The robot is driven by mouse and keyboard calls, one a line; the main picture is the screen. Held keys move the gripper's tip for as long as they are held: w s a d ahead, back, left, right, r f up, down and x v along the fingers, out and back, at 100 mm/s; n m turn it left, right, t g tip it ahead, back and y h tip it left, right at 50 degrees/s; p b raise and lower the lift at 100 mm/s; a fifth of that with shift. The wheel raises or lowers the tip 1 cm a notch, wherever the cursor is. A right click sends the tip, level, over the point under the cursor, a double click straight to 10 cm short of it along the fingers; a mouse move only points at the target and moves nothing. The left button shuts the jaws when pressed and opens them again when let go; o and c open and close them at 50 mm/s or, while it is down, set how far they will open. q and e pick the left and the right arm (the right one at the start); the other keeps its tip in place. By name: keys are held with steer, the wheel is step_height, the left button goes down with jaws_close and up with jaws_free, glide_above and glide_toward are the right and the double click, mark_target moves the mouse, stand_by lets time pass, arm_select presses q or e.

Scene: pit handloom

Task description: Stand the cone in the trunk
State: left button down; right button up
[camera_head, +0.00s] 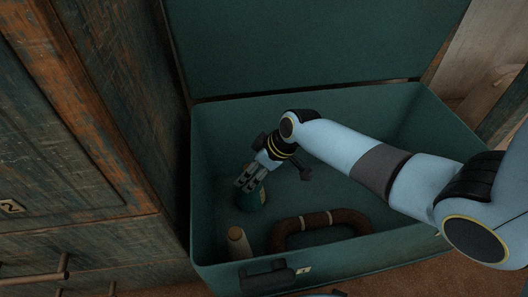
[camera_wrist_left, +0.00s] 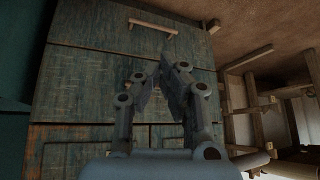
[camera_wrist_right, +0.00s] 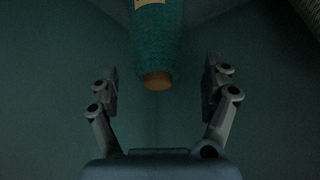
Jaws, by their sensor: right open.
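The open teal trunk (camera_head: 420,125) fills the middle of the head view, with its lid raised behind. My right gripper (camera_head: 250,180) reaches down inside it on the left. A teal cone (camera_head: 257,199) is at the fingers, partly hidden by them. In the right wrist view, the cone (camera_wrist_right: 158,40) shows a pale label and a brown end, between the spread fingers of my right gripper (camera_wrist_right: 160,85), with gaps on both sides. I cannot tell whether it stands fully upright. My left gripper (camera_wrist_left: 160,70) holds nothing visible; its fingertips are close together, and whether they are shut is unclear.
A cream-topped bottle-like object (camera_head: 236,236) stands in the trunk's front left corner. A curved brown object (camera_head: 325,220) lies along the front wall. A worn wooden cabinet (camera_head: 60,110) stands close on the left. The trunk's right floor is partly hidden by my arm.

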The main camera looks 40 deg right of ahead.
arm_select(q)
steer(key=s+r+g+p, duration=0.2)
steer(key=r, duration=0.1)
steer(key=s+r+g+p, duration=0.1)
steer(key=r+g, duration=0.1)
steer(key=shift+a, duration=0.1)
arm_select(e)
steer(key=v, duration=0.6)
